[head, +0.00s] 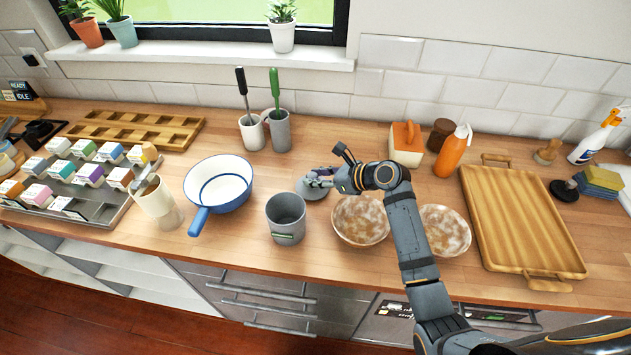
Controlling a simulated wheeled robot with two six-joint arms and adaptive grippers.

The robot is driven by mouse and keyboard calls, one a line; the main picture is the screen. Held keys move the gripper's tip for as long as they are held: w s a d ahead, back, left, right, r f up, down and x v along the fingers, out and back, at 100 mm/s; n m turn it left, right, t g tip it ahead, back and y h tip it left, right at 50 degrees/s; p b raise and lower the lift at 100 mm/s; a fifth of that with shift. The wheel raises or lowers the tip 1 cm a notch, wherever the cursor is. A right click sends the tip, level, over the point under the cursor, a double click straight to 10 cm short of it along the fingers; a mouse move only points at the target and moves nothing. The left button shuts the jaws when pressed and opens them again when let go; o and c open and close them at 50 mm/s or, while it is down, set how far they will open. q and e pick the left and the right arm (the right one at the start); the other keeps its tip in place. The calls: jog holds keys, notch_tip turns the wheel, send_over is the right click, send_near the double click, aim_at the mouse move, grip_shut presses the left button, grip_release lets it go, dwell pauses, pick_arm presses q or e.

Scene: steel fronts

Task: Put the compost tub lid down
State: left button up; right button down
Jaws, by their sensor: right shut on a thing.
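The compost tub (286,219) is a grey cylinder with a small green label, standing open near the counter's front edge. The compost tub lid (311,192) is a grey disc just behind and right of the tub, at or close to the counter top. I cannot tell whether it touches the counter. My right gripper (322,179) is at the lid's top and is shut on it, with the fingers partly hiding the lid's upper side. My left gripper is not in the head view.
A white and blue pan (219,185) stands left of the tub. Two speckled bowls (441,232) sit right of it, one partly behind my right arm. A wooden tray (520,220) lies farther right. Utensil holders (277,131) stand behind. Bare counter (330,140) lies behind the lid.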

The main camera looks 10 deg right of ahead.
jog(key=shift+s+d+r, duration=0.1)
jog(key=shift+s+d, duration=0.05)
jog(key=c, duration=1.4)
grip_release()
jog(key=o, duration=0.4)
jog(key=shift+f, duration=0.2)
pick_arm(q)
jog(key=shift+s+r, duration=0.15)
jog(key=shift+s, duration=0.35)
pick_arm(e)
jog(key=shift+r, duration=0.2)
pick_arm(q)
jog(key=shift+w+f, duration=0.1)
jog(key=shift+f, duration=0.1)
pick_arm(e)
jog(key=v, duration=1.1)
jog(key=shift+s+d+r, duration=0.2)
jog(key=shift+d+r, duration=0.05)
jog(key=shift+r, duration=0.05)
